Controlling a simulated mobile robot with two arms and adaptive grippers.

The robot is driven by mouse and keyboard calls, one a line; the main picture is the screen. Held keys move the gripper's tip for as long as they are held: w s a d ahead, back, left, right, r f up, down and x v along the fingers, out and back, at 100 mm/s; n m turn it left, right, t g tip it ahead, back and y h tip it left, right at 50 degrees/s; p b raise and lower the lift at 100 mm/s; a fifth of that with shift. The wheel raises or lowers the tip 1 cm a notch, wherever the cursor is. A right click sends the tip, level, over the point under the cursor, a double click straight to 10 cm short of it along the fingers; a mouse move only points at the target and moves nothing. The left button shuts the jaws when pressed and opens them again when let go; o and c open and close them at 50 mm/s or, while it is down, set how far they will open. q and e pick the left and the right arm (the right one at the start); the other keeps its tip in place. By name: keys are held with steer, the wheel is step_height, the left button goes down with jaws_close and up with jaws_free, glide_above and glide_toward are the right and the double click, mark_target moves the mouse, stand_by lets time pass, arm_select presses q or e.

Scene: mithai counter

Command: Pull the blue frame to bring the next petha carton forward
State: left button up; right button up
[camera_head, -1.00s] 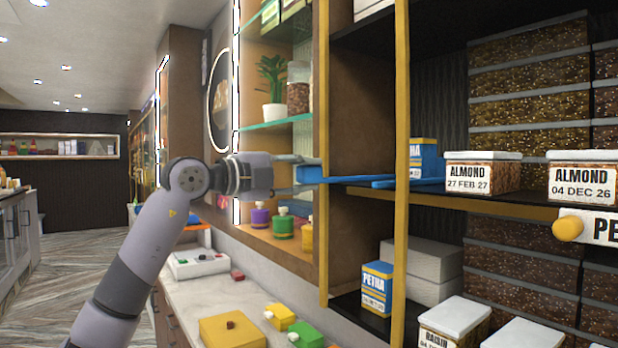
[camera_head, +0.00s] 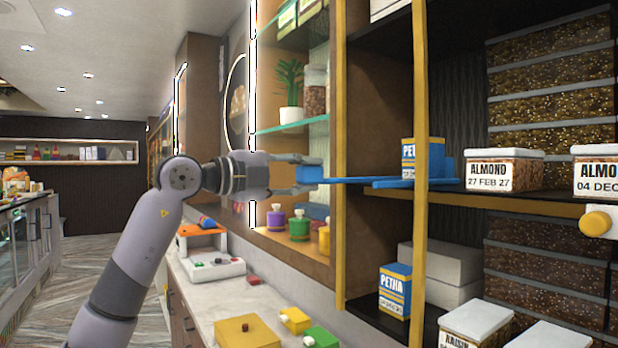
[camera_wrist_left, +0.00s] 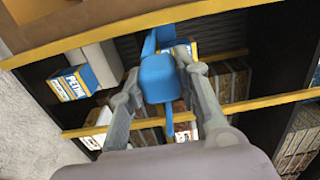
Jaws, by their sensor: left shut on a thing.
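The blue frame (camera_head: 385,182) sticks out from the middle shelf past the yellow upright, its handle end to the left. My left gripper (camera_head: 310,174) is shut on that blue handle, which also shows between the fingers in the left wrist view (camera_wrist_left: 159,78). A blue-and-yellow petha carton (camera_head: 408,158) stands at the blue frame, partly hidden behind the yellow upright. Another petha carton (camera_head: 394,290) stands on the shelf below and also shows in the left wrist view (camera_wrist_left: 74,84). My right gripper is not in view.
Almond boxes (camera_head: 502,171) stand right of the frame on the same shelf. A yellow upright (camera_head: 420,100) edges the shelving. A counter (camera_head: 205,301) below my left arm carries several coloured boxes. Open floor (camera_head: 85,275) lies to the left.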

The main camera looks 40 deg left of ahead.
arm_select(q)
steer(key=shift+b+v, duration=0.8)
steer(key=shift+v, duration=1.9)
steer(key=o, duration=2.1)
steer(key=shift+c, duration=0.2)
steer(key=shift+s+a, duration=0.1)
steer(key=shift+s, duration=0.05)
steer(key=b+v, duration=0.1)
steer(key=v, duration=0.7)
steer(key=shift+b, duration=0.4)
